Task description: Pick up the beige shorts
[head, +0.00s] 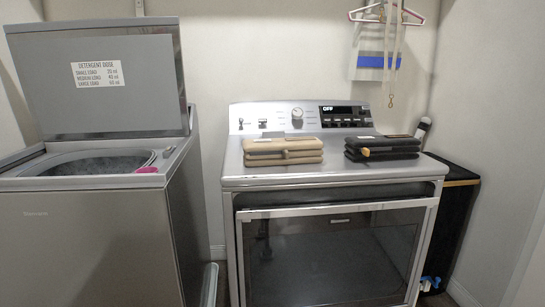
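The beige shorts (283,151) lie folded in a flat stack on top of the silver front-door machine (240,175), left of its middle and in front of its control panel. A small pale item, possibly a label, seems to lie on top of them. A dark folded garment (382,149) lies on the same top to their right, with a gap between the two. Nothing touches the shorts except the surface below. My gripper is not in the head view.
The topload washer (105,240) stands at the left with its lid (100,105) raised and a pink item (150,170) at its rim. A hanger (387,18) with cloth hangs on the back wall. A black bin-like object (455,215) stands at the right.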

